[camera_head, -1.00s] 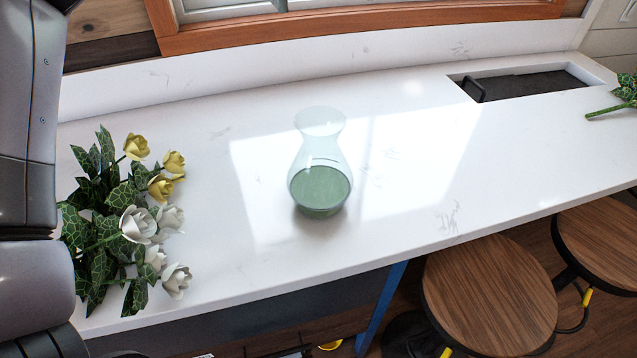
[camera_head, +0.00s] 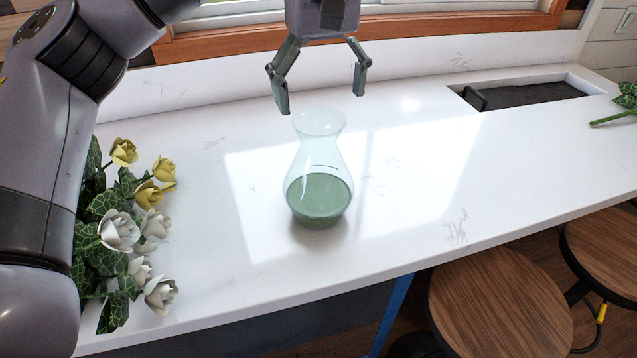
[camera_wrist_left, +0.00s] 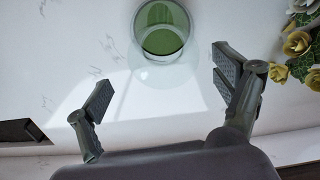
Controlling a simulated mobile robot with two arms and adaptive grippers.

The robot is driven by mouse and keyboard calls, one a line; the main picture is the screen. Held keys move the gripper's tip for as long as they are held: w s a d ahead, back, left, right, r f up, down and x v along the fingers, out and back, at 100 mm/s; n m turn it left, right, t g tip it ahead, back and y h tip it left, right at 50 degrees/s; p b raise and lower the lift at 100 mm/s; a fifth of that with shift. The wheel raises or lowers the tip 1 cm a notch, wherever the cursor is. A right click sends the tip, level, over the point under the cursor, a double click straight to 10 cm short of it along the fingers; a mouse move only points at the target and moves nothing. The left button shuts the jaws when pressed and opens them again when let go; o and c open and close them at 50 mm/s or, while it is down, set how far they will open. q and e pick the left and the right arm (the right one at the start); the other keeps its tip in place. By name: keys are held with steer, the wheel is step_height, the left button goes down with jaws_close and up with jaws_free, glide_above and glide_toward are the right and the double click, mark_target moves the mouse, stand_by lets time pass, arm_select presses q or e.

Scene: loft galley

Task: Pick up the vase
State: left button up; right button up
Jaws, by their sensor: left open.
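The vase (camera_head: 319,178) is clear glass with green liquid in its lower part. It stands upright on the white counter, near the middle of the head view. It also shows at the top of the left wrist view (camera_wrist_left: 162,32), with its round green bottom visible through the glass. My left gripper (camera_head: 323,103) points down just above and behind the vase's mouth. Its two fingers are spread apart, with nothing between them, and it appears not to touch the vase. In the left wrist view the open fingers (camera_wrist_left: 160,84) are apart below the vase. My right gripper is not in view.
Yellow and white flowers (camera_head: 130,225) lie on the counter (camera_head: 225,265) at the left, partly behind my left arm. A dark sink (camera_head: 525,95) is set in at the right, near a green stem (camera_head: 612,118). Wooden stools (camera_head: 500,300) stand in front. Counter around the vase is clear.

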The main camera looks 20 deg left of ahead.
mark_target(319, 120)
arm_select(q)
steer(key=f, duration=0.2)
steer(key=f+p, duration=0.1)
steer(key=f, duration=0.1)
steer(key=shift+s+a+f+p, duration=0.2)
steer(key=shift+f+p, duration=0.1)
steer(key=shift+f, duration=0.4)
steer(key=shift+c, duration=0.4)
steer(key=c, duration=1.8)
steer(key=shift+r, duration=0.1)
steer(key=shift+c, duration=0.6)
steer(key=shift+w+r, duration=0.1)
steer(key=shift+r, duration=0.1)
